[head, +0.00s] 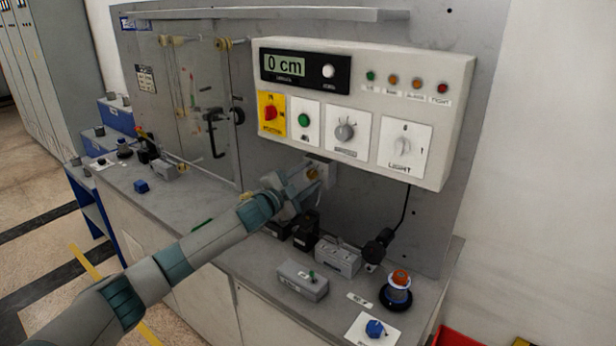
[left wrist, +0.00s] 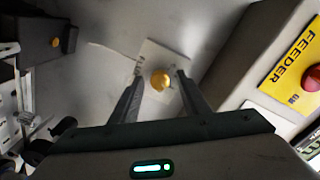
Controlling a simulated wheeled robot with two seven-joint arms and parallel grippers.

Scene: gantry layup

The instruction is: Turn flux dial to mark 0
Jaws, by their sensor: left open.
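A round brass-yellow knob (left wrist: 161,80) on a pale plate (left wrist: 152,58) shows between the fingertips of my left gripper (left wrist: 157,76) in the left wrist view. The fingers are spread, one on each side of it; I cannot tell whether they touch it. In the head view my left gripper (head: 308,182) is at this plate on the grey back panel, below the control box (head: 458,65), and partly hides the knob. No label reading flux is legible, so I cannot tell which dial it is. A grey dial (head: 345,132) with a scale sits on the box. My right gripper is not in view.
The box has a display (head: 285,66) reading 0 cm, a LIGHT switch (head: 402,147), a green button (head: 304,120) and a red feeder switch (head: 270,113). Small grey boxes, an orange-topped knob (head: 400,278) and a blue knob (head: 375,328) stand on the bench below.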

